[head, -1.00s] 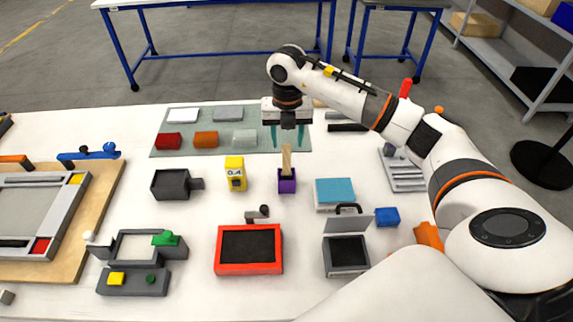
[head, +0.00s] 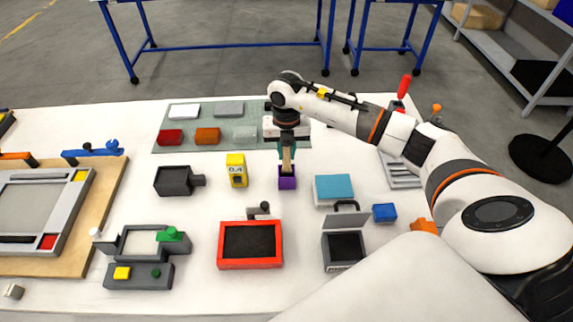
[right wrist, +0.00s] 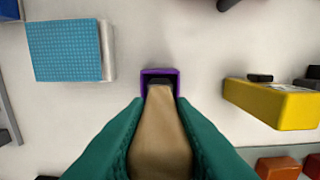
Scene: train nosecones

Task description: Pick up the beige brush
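The beige brush (head: 286,161) stands upright with its lower end in the small purple holder (head: 288,184) on the white table. In the right wrist view the brush's broad handle (right wrist: 160,138) runs down to the purple holder (right wrist: 174,76). My right gripper (head: 287,150) is above the holder, at the upper part of the brush. In the right wrist view its teal fingers (right wrist: 160,106) lie against both sides of the handle, shut on it. The brush's lower end is hidden in the holder. My left gripper is not in view.
A yellow block marked 0.4 (head: 236,171) stands left of the holder. A blue-topped box (head: 334,188) is at its right. A red-framed tray (head: 222,262) lies in front. Behind is a grey-green mat (head: 223,146) with several coloured blocks.

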